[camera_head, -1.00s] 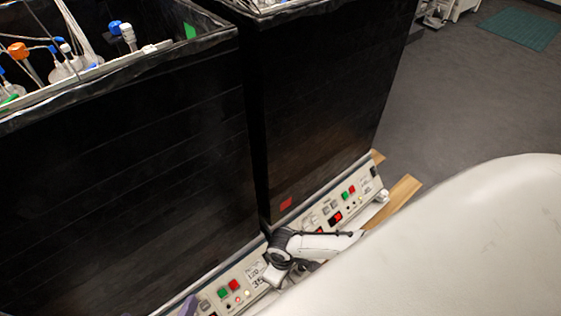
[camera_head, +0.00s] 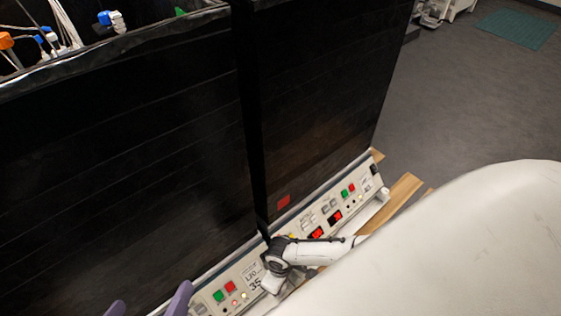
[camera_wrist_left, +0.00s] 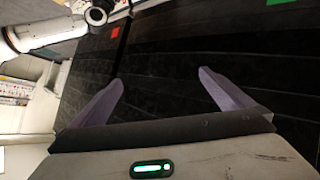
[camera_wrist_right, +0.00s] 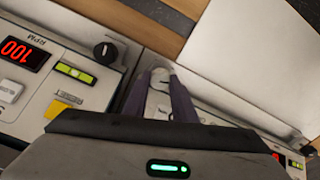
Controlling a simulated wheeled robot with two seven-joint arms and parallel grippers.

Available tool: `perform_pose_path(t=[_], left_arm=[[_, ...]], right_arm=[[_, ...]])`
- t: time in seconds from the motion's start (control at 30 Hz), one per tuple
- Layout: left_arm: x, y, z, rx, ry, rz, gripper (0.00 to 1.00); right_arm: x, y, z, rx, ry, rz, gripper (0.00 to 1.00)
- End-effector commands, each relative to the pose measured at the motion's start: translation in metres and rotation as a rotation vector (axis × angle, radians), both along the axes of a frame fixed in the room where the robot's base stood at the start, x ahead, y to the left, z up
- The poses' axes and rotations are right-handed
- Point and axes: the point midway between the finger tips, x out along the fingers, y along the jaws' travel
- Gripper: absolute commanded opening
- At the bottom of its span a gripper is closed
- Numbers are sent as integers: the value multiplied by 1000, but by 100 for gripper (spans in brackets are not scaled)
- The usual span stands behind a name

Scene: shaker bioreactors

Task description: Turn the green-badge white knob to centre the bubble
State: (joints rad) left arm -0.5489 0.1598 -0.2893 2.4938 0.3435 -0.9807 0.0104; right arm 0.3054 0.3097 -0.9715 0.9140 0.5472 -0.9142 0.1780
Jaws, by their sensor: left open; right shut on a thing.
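In the right wrist view, my right gripper (camera_wrist_right: 158,82) is shut on a small white knob (camera_wrist_right: 161,73) at the edge of the control panel. I cannot make out a green badge on it. A yellow-green bubble level (camera_wrist_right: 75,72) lies on the panel to the left of the knob; I cannot tell where its bubble sits. In the head view, my right arm reaches to the panel and its fingertips are hidden. My left gripper (camera_head: 148,300) is open and empty at the bottom left. Its spread purple fingers (camera_wrist_left: 160,88) face the black cabinet wall in the left wrist view.
Two tall black cabinets (camera_head: 130,150) stand behind the panel strip (camera_head: 335,205), which has red and green buttons and red displays. In the right wrist view a black knob (camera_wrist_right: 105,50) and a red display (camera_wrist_right: 22,52) are close by. Grey floor (camera_head: 455,110) is open at the right.

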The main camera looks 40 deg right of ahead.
Motion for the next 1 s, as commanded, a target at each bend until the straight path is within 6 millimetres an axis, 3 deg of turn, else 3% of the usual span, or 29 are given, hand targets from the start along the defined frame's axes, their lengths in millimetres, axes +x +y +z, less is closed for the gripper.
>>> perform_pose_path(t=[0.27,1.0], left_arm=[[0,2,0,15,8,1,100],[-2,13,-21,102,70,3,100]], right_arm=[[0,0,1,1,0,-81,2],[-1,0,0,-1,2,-522,2]])
